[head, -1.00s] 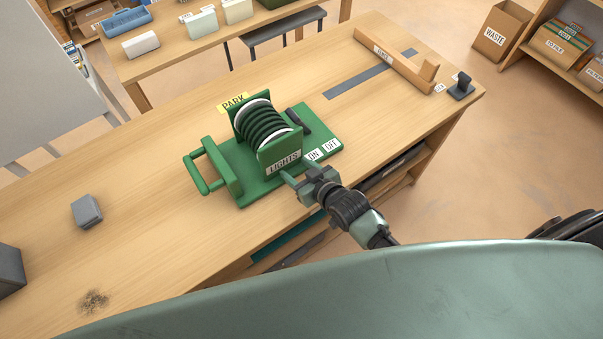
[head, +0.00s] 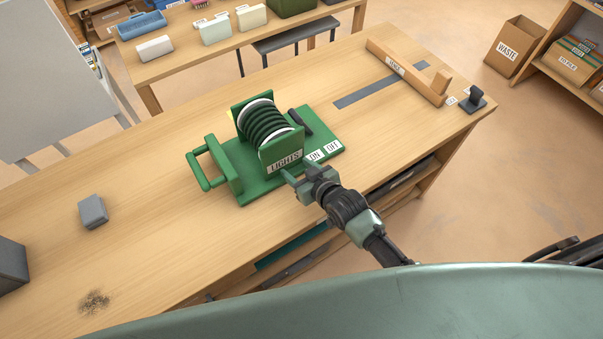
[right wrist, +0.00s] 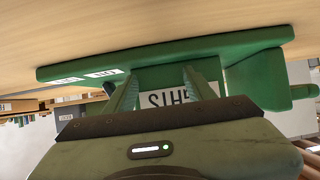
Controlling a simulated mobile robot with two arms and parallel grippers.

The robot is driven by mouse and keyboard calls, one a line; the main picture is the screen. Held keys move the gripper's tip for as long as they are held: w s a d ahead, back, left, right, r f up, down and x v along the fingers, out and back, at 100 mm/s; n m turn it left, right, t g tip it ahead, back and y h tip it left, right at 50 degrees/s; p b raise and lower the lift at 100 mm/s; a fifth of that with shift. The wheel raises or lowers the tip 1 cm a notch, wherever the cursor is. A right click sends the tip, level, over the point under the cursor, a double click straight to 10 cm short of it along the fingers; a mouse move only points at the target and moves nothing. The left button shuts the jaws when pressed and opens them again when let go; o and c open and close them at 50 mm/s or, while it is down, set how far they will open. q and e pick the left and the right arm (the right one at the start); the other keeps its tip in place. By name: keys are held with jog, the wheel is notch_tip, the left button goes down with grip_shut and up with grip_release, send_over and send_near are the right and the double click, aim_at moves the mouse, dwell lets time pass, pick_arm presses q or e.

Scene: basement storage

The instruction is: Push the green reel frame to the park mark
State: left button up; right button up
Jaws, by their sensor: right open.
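The green reel frame (head: 225,186) stands upright on the bench, with a dark hose coil (head: 264,122) between its two plates. Its front plate bears a LIGHTS label (head: 285,163), and a green handle (head: 203,170) sticks out on the left. In the right wrist view, the open fingers (right wrist: 162,88) straddle the upside-down label. My left gripper is not in view.
A dark strip (head: 383,84) and a wooden fence (head: 405,72) lie to the right. A second table (head: 185,50) stands behind.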

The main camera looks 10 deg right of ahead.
aim_at(292, 161)
jog(key=shift+w+a+b, duration=0.25)
jog(key=shift+w+a, duration=0.1)
jog(key=shift+w, duration=0.55)
jog(key=shift+w+a+b, duration=0.25)
jog(key=shift+w+a, duration=0.05)
jog(key=shift+w, duration=0.55)
jog(key=shift+w+a+b, duration=0.35)
jog(key=shift+w+b, duration=0.1)
jog(key=shift+w, duration=0.45)
jog(key=shift+w+a+b, duration=0.4)
jog(key=shift+w, duration=0.55)
jog(key=shift+w+a+b, duration=0.35)
jog(key=shift+w+b, duration=0.1)
jog(key=shift+w, duration=0.6)
jog(key=shift+w+a+b, duration=0.35)
jog(key=shift+w+b, duration=0.2)
jog(key=shift+w, duration=0.35)
jog(key=shift+w+a+b, duration=0.35)
jog(key=shift+w+b, duration=0.2)
jog(key=shift+w, duration=0.3)
jog(key=shift+w+a+b, duration=0.35)
jog(key=shift+w+b, duration=0.2)
jog(key=shift+w, duration=0.35)
